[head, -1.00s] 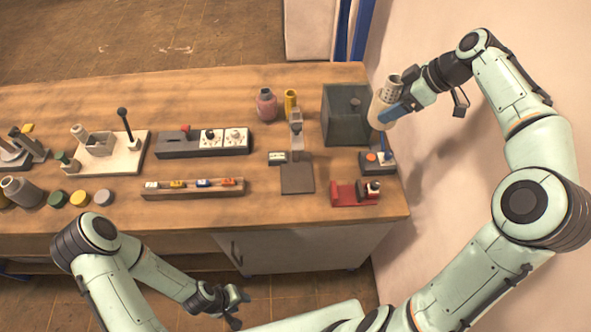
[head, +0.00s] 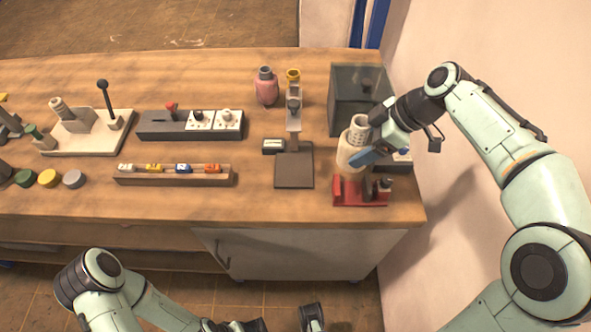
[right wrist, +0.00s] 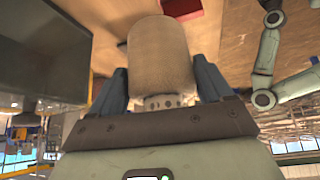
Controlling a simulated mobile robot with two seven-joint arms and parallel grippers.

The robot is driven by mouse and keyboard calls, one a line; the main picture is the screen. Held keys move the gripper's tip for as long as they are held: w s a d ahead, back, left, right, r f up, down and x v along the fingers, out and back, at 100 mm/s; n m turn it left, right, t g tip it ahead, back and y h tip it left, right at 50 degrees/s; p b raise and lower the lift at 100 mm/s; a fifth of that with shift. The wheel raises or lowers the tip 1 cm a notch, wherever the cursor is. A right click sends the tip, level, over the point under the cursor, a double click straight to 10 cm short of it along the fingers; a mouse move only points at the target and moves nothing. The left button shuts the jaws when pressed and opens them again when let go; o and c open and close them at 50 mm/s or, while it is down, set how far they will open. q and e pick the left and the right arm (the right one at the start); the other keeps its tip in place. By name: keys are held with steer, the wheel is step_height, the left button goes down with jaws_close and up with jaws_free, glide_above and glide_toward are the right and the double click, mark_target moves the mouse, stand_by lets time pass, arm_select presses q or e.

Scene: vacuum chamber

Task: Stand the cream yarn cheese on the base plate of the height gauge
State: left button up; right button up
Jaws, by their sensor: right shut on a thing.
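The cream yarn cheese (head: 352,150) is held in my right gripper (head: 365,155), high at the right side of the bench and slightly tilted. In the right wrist view the cheese (right wrist: 161,58) sits between the two blue fingers, with its perforated tube end towards the palm. The height gauge (head: 293,122) stands to the left of the cheese. Its dark flat base plate (head: 294,172) is bare. My left gripper (head: 238,325) is low at the bottom edge, in front of the bench and partly cut off, so its jaws cannot be made out.
A dark glass-sided box (head: 352,85) stands behind the cheese. A red fixture (head: 350,192) lies below it, near the front edge. A pink bottle (head: 265,88) and a yellow-topped item (head: 293,76) stand behind the gauge. A wooden rack (head: 140,178) lies left of the plate.

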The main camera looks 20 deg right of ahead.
steer(key=w+a+f, duration=0.1)
steer(key=a, duration=0.2)
steer(key=w+a+f, duration=0.2)
steer(key=a, duration=0.1)
steer(key=w+a+f, duration=0.1)
steer(key=a+f, duration=0.1)
steer(key=a, duration=0.1)
steer(key=shift+w+a+f, duration=0.1)
steer(key=shift+w+f, duration=0.05)
steer(key=shift+w, duration=0.25)
steer(key=a+f, duration=0.1)
steer(key=w+a+f, duration=0.1)
steer(key=shift+w+a, duration=0.2)
steer(key=shift+a, duration=0.1)
steer(key=shift+a+f, duration=0.1)
steer(key=shift+f, duration=0.1)
steer(key=shift+f, duration=0.15)
steer(key=o, duration=1.1)
